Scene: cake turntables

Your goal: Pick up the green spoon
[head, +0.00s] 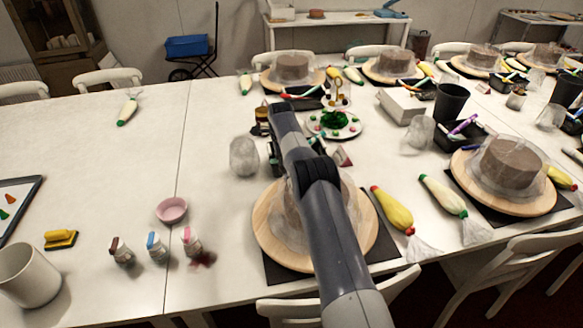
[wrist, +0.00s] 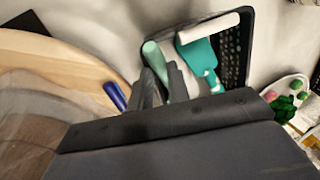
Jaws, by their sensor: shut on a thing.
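In the wrist view the green spoon (wrist: 154,58) shows as a pale green, rounded handle. My gripper (wrist: 160,82) is shut on it, with the dark fingers on either side of the handle. The rest of the spoon is hidden by the fingers and the gripper body. In the head view my own arm covers most of the gripper and the spoon, so I cannot make the spoon out there.
A blue handle (wrist: 115,96) lies by the wooden turntable (wrist: 75,66). The left table is mostly clear.

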